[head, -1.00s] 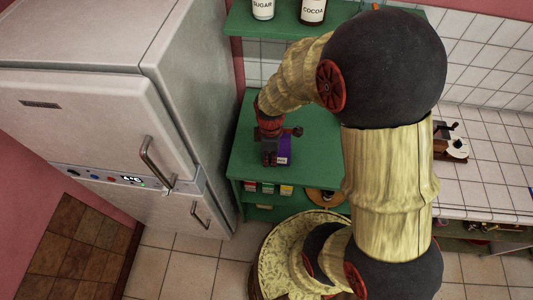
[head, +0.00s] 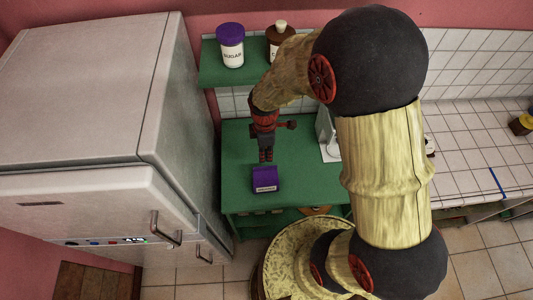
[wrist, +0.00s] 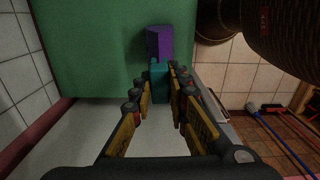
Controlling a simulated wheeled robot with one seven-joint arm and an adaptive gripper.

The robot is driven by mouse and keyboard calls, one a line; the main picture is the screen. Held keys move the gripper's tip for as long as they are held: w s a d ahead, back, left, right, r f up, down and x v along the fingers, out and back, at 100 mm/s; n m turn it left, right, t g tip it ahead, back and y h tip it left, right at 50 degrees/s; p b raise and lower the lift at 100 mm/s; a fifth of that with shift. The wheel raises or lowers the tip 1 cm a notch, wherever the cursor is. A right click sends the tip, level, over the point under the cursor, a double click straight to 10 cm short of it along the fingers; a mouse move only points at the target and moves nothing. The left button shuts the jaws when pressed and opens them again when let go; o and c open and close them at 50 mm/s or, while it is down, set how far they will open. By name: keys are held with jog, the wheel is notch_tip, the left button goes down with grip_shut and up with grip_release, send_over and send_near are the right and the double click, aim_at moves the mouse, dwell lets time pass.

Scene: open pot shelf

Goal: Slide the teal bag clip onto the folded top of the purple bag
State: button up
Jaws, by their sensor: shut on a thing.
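The purple bag (head: 265,181) stands on the green shelf board in the head view, near its front edge, with a pale label on its front. In the wrist view the purple bag (wrist: 160,43) lies just beyond my fingertips. My gripper (head: 266,157) points down close behind or above the bag in the head view. In the wrist view my gripper (wrist: 160,92) is shut on the teal bag clip (wrist: 160,76), which sits between the fingertips and overlaps the bag's near end. I cannot tell whether clip and bag touch. The clip is not discernible in the head view.
The green shelf (head: 238,160) has free board left of the bag. A white fridge (head: 175,120) stands close on the left. A sugar jar (head: 231,46) and a dark brown jar (head: 281,42) stand on the upper board. A white object (head: 329,140) is on the right.

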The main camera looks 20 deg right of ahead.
jog(key=shift+f, duration=0.2)
jog(key=shift+f+b, duration=2.15)
jog(key=shift+f, duration=0.9)
jog(key=shift+f+b, duration=0.55)
jog(key=shift+f, duration=0.3)
jog(key=o, duration=0.9)
jog(key=shift+r, duration=0.1)
notch_tip(320, 180, up, 12)
jog(key=shift+f, duration=0.1)
